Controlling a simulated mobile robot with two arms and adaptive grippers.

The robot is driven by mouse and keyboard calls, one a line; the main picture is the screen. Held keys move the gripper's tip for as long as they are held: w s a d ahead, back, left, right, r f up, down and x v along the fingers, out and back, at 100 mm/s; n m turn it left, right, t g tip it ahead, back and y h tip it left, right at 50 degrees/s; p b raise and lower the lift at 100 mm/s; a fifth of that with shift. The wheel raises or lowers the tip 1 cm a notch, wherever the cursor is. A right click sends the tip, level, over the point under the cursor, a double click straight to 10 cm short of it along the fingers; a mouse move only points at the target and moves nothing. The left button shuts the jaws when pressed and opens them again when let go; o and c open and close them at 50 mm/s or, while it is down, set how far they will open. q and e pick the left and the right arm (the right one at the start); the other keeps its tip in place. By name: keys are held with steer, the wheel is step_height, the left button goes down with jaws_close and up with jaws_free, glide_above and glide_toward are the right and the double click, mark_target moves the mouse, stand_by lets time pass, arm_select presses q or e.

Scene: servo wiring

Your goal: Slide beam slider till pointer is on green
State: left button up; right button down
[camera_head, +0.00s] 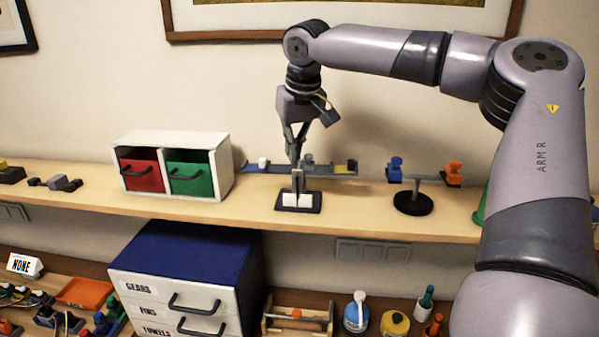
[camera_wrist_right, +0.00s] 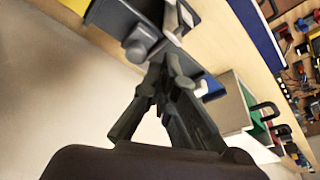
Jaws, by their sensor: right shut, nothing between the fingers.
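A balance beam (camera_head: 330,171) lies along the shelf on a dark stand (camera_head: 298,208) with white plates at its foot. A small grey block (camera_head: 308,160), perhaps the slider, is on the beam just right of my right gripper (camera_head: 294,160). That gripper points down at the middle of the beam, shut and empty. In the right wrist view, its fingertips (camera_wrist_right: 165,62) are close to grey beam parts; contact cannot be told. I cannot make out a pointer or green mark. My left gripper is out of view.
A white box with a red drawer (camera_head: 141,171) and a green drawer (camera_head: 190,178) stands left of the beam. A second balance with blue and orange weights (camera_head: 411,201) stands to the right. The shelf's front edge (camera_head: 250,222) is clear.

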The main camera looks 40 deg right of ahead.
steer(key=shift+f, duration=0.65)
steer(key=shift+s+d, duration=0.3)
steer(key=shift+s, duration=0.1)
steer(key=shift+w+a+r+p, duration=0.15)
steer(key=shift+r, duration=0.85)
steer(key=shift+w+a+r+p, duration=0.1)
steer(key=shift+w+r, duration=0.1)
steer(key=shift+r, duration=0.8)
steer(key=shift+w+a+r+p, duration=0.15)
steer(key=shift+r, duration=0.85)
